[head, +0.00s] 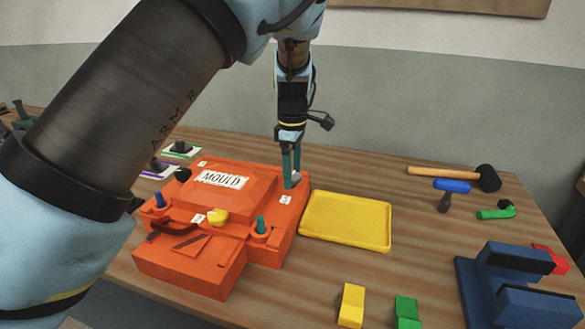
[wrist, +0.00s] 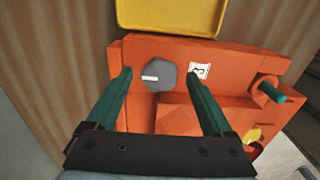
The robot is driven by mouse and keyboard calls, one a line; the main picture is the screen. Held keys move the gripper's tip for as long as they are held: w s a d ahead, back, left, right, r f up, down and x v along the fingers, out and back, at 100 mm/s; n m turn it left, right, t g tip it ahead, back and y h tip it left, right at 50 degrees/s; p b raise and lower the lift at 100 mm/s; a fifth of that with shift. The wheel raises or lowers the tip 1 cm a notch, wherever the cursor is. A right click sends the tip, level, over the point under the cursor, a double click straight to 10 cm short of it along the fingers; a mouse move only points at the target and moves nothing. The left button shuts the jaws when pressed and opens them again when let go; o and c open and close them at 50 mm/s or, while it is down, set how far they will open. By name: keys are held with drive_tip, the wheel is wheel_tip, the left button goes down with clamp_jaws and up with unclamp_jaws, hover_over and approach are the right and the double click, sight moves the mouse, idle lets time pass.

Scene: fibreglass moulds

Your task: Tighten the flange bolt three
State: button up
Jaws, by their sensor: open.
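The orange mould (head: 260,190) marked MOULD sits on the wooden table. In the wrist view, flange bolt three (wrist: 158,84) is a grey hex head with a white stripe, on the mould's flange beside a white label (wrist: 200,71) reading 3. My gripper (head: 291,178) points down at the mould's far right corner. In the wrist view its teal fingers are open, one on either side of the bolt head, with gaps showing between. I cannot tell whether the fingertips are level with the head. In the head view the fingers partly cover the bolt.
A yellow tray (head: 345,222) lies right of the mould. A mallet (head: 487,178) and a blue vise (head: 520,290) are farther right.

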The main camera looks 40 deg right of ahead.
drive_tip(key=shift+c, duration=0.3)
clamp_jaws()
idle(0.5)
